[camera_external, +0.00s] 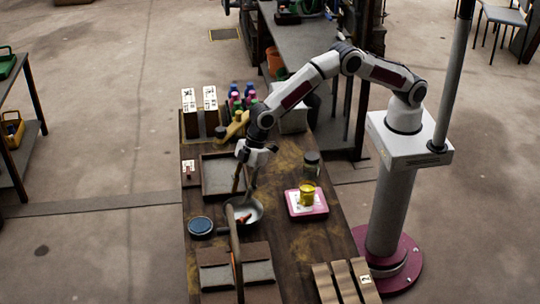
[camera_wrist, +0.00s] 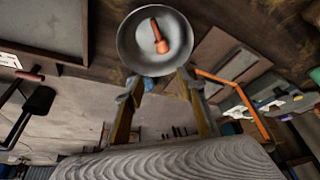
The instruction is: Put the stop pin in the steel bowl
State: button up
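The steel bowl (camera_external: 256,206) stands on the dark wooden table, below my gripper (camera_external: 244,191). It shows from above in the wrist view (camera_wrist: 132,52). An orange-red pin with a wider head, which looks like the stop pin (camera_wrist: 160,37), lies inside the bowl, and it also shows in the external view (camera_external: 245,218). My gripper (camera_wrist: 159,82) is open, with its two fingers apart and nothing between them. The fingertips are near the bowl's rim; whether they touch it is unclear.
A shallow grey tray (camera_external: 203,183) lies behind the bowl. A blue-lidded round tin (camera_external: 201,226) is at its left. A pink scale (camera_external: 306,211) with a yellow pot (camera_external: 306,193) stands at the right.

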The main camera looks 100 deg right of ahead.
dwell(0.3)
jog(key=s+d+f+m+g+h, duration=0.1)
jog(key=s+d+f+g, duration=0.15)
jog(key=s, duration=0.45)
jog(key=s+d+r+m+t, duration=0.1)
jog(key=s+d+r+m, duration=0.1)
jog(key=s+d+r, duration=0.6)
jog(key=s+d+r+m+t+h, duration=0.1)
jog(key=s+d+r, duration=0.8)
jog(key=s, duration=1)
jog(key=s+d+r+m+t, duration=0.2)
jog(key=s+d+r, duration=0.6)
jog(key=s, duration=0.5)
jog(key=shift+s+d+r+m+h, duration=0.15)
jog(key=shift+d+r+m+h, duration=0.2)
jog(key=shift+m, duration=0.25)
